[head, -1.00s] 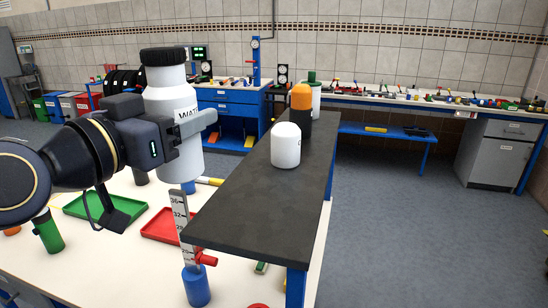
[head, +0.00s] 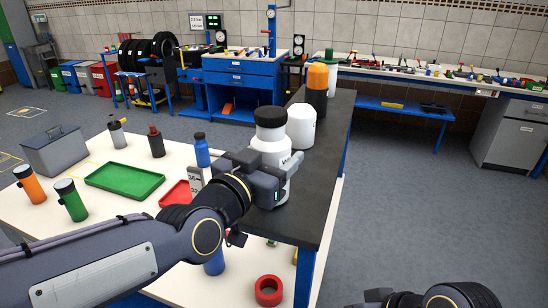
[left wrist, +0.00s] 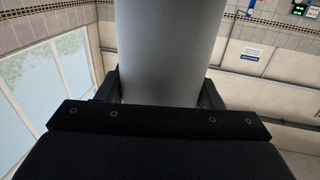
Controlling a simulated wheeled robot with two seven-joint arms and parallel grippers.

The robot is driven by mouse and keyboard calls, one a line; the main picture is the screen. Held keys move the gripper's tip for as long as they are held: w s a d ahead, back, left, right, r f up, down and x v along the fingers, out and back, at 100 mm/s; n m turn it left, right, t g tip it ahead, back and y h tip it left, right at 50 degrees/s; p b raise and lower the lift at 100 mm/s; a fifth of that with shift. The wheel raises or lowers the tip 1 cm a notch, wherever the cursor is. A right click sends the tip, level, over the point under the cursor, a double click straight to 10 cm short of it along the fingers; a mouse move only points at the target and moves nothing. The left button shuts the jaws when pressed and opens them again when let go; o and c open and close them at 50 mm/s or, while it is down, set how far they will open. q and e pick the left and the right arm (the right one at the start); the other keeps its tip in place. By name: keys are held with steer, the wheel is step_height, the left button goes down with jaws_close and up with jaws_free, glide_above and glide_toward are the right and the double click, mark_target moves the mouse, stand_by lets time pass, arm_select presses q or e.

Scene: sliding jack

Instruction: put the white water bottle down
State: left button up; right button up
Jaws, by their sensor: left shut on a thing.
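The white water bottle (head: 268,148) has a black cap and stands upright in my left gripper (head: 284,182), which is shut on its body. In the head view it is over the near part of the dark raised shelf (head: 300,222), in front of a white rounded container. Whether its base touches the shelf cannot be told, as the gripper hides the lower part. In the left wrist view the bottle's body (left wrist: 170,45) fills the space between the fingers. Part of my right arm shows at the bottom right, but its gripper fingers are not in view.
On the shelf behind stand the white container (head: 302,126), an orange-topped black bottle (head: 317,88) and a green-capped bottle (head: 330,70). The white table to the left holds a green tray (head: 125,180), a blue bottle (head: 202,150) and flashlights. The shelf's near right part is bare.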

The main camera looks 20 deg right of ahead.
arm_select(q)
steer(key=shift+f, duration=0.15)
steer(key=o, duration=1.1)
steer(key=shift+r, duration=0.25)
steer(key=b+v, duration=0.2)
steer(key=v, duration=1)
steer(key=shift+f, duration=0.15)
steer(key=shift+a, duration=0.1)
